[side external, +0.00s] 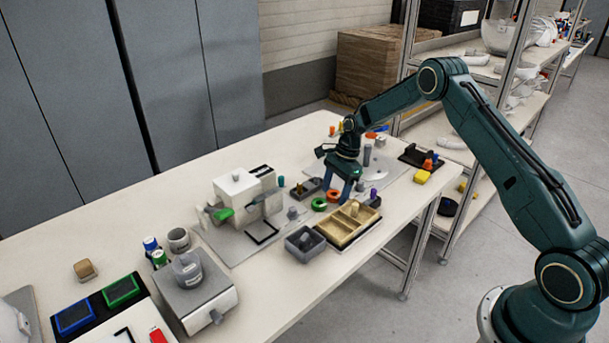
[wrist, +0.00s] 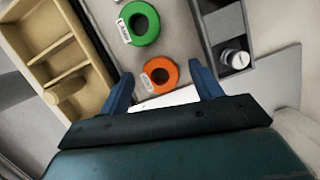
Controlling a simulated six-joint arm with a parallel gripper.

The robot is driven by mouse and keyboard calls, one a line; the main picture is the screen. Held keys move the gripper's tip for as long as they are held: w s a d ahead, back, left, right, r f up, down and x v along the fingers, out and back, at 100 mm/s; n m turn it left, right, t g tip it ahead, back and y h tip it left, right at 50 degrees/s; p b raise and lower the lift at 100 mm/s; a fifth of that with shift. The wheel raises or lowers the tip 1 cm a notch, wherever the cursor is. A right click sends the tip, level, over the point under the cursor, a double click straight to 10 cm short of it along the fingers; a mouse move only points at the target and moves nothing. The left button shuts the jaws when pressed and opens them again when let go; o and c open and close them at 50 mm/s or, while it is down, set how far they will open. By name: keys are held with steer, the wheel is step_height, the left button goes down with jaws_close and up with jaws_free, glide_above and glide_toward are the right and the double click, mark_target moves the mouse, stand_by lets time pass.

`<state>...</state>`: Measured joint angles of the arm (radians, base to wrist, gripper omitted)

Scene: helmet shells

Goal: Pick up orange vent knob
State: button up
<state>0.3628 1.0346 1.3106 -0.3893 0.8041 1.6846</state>
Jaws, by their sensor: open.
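An orange ring-shaped knob (wrist: 160,74) with a small white label beside it lies on a grey surface in the wrist view. In the side external view the orange knob (side external: 333,195) is partly hidden behind my gripper. A green ring (wrist: 140,24) with a label lies just beyond it in the wrist view; this green ring (side external: 319,204) also shows in the side view. My gripper (side external: 336,193) is open and empty, pointing down over the orange knob. In the wrist view its blue fingertips (wrist: 160,75) appear on either side of the knob, with gaps; I cannot tell the exact height.
A tan divided tray (wrist: 62,65) lies to the left in the wrist view, and a dark bin (wrist: 235,45) with a silver-topped piece to the right. A grey bin (side external: 304,243) and white fixture (side external: 243,195) stand nearby.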

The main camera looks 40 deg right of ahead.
steer(key=shift+c, duration=0.4)
steer(key=c, duration=1)
steer(key=shift+o, duration=0.2)
steer(key=shift+r, duration=0.15)
step_height(320, 180, up, 20)
stand_by(0.3)
